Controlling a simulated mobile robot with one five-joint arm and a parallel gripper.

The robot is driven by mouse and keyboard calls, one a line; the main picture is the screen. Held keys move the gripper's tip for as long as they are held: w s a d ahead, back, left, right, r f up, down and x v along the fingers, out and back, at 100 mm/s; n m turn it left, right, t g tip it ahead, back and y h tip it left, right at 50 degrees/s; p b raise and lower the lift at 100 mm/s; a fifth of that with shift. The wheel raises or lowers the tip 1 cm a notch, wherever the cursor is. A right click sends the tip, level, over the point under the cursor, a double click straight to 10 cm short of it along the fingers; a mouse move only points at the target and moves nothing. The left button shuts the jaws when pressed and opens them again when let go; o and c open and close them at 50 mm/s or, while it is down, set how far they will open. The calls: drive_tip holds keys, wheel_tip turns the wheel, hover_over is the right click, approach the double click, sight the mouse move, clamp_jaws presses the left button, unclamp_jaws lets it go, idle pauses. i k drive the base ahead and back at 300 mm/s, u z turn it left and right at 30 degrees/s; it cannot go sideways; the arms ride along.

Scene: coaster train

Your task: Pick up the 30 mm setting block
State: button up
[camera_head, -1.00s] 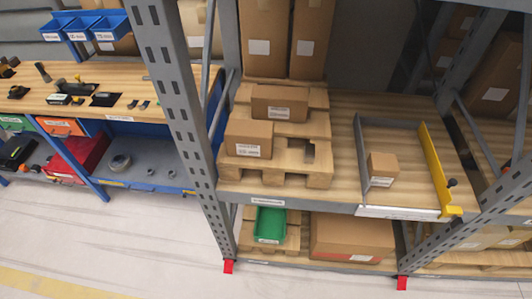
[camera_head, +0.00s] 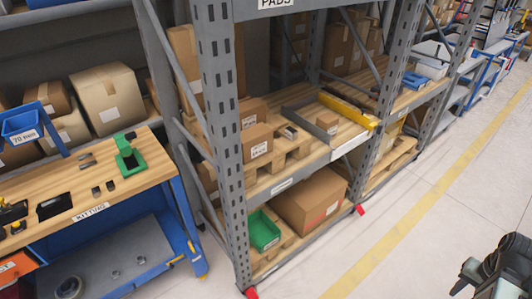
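I cannot pick out the 30 mm setting block for certain. On the wooden kitting bench (camera_head: 75,192) at the left, two small dark blocks (camera_head: 103,189) lie near the front edge; their size cannot be read. A green fixture (camera_head: 130,160) stands behind and to the right of them. A blue bin (camera_head: 22,128) at the left edge has a label that seems to read 70 mm. My gripper's fingers cannot be made out in this view.
A grey rack (camera_head: 222,130) with cartons stands right of the bench. Its lower shelf holds a green bin (camera_head: 263,232) and a large carton (camera_head: 312,200). A dark jointed part shows at the lower right. The floor (camera_head: 440,185) is clear, with a yellow line.

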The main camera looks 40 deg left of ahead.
sight(291, 134)
drive_tip(key=u, duration=0.05)
drive_tip(key=k, duration=0.35)
drive_tip(key=u, duration=2.2)
drive_tip(key=i, duration=0.4)
drive_tip(key=u, duration=0.05)
